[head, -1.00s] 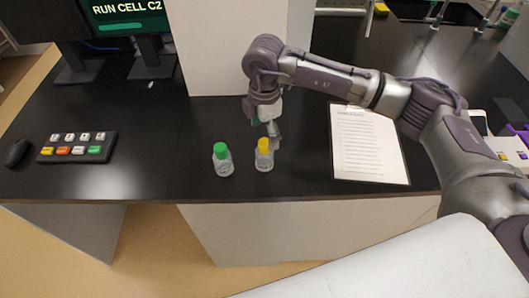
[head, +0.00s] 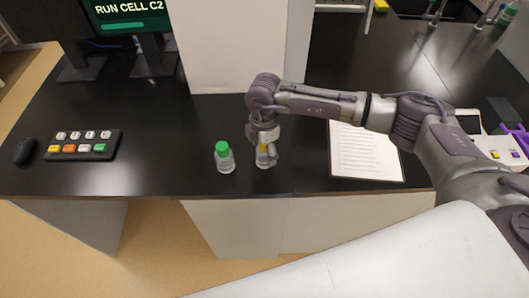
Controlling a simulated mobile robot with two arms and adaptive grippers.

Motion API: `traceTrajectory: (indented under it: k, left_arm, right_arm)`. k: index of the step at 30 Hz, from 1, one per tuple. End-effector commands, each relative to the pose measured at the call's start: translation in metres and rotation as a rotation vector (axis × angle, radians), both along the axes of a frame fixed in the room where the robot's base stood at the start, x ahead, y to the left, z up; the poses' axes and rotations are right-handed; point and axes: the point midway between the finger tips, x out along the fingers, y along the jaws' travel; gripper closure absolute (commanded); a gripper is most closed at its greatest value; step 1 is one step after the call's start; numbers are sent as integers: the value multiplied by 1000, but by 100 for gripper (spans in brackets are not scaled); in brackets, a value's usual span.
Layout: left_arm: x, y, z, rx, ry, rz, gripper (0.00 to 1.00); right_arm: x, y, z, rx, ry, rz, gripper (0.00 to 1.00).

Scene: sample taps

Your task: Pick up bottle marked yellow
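The yellow-capped bottle (head: 263,159) stands upright on the black counter near its front edge. My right gripper (head: 265,150) is down at this bottle from above, with its fingers around the cap and upper body. The fingers hide much of the yellow cap. Whether they press on the bottle is too small to tell. A green-capped bottle (head: 224,158) stands upright just left of it, apart from the gripper. My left gripper is not in view.
A button panel (head: 80,145) and a black mouse (head: 23,151) lie at the left. A printed sheet (head: 362,152) lies right of the bottles under my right arm. A white column (head: 232,45) rises behind. Counter between panel and green-capped bottle is clear.

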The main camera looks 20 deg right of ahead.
Motion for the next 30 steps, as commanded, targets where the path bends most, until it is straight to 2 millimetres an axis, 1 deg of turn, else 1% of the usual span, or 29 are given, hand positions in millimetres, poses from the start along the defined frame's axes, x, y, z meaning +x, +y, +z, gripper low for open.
traceTrajectory:
  k: [1,8,15,19,23,26,30]
  left_arm:
    - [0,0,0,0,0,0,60]
    - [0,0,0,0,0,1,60]
    - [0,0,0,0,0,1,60]
    - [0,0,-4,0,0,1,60]
    - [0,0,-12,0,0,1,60]
    - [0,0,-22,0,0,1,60]
    - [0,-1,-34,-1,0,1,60]
  right_arm:
    - [0,0,0,0,0,0,40]
    - [0,0,1,0,0,0,78]
    - [0,0,1,0,0,0,78]
    - [1,0,5,0,-1,0,78]
    - [1,0,18,1,-3,1,78]
    - [1,1,35,1,-5,2,78]
    - [-8,-30,53,-3,-4,-4,78]
